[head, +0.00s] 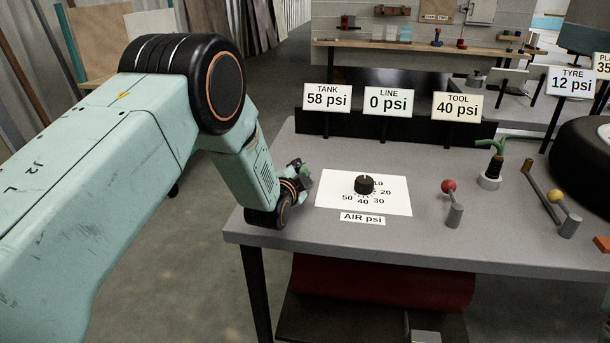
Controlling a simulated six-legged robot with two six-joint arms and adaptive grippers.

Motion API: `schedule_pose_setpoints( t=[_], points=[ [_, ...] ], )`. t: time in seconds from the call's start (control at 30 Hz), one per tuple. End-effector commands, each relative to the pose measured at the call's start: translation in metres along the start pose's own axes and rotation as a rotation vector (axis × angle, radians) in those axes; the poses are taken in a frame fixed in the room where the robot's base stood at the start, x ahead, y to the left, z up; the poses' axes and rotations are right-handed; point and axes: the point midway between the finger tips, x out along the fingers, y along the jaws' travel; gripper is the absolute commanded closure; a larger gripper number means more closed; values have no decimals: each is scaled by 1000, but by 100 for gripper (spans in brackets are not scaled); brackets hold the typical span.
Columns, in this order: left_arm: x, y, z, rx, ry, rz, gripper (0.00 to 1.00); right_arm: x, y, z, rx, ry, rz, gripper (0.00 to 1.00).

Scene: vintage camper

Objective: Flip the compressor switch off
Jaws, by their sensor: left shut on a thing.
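My left arm comes in from the left, and its gripper (301,171) is at the left end of the grey workbench (345,236), left of the dial card. The gripper is small in view and partly covered by its own wrist. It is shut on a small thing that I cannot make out. No compressor switch can be clearly picked out. A dark red rounded body (385,283), perhaps the compressor tank, is under the bench. Signs read TANK 58 psi (328,97), LINE 0 psi (388,101) and TOOL 40 psi (457,106). My right gripper is not in view.
A black dial knob (366,184) stands on a white card (330,190) marked AIR psi. To its right are a red-knobbed lever (452,204), a green-topped fitting (490,170), a yellow-knobbed lever (556,206) and a black tyre (580,165). The front bench top is mostly clear.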

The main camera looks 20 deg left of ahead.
Motion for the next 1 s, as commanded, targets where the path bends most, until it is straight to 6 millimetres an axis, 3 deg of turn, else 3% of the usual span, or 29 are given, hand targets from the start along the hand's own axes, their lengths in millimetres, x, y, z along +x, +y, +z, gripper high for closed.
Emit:
schedule_pose_setpoints(
  t=[1.0],
  points=[
    [12, -25, 42, -124, -489, -301, 100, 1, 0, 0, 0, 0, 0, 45]
  ],
)
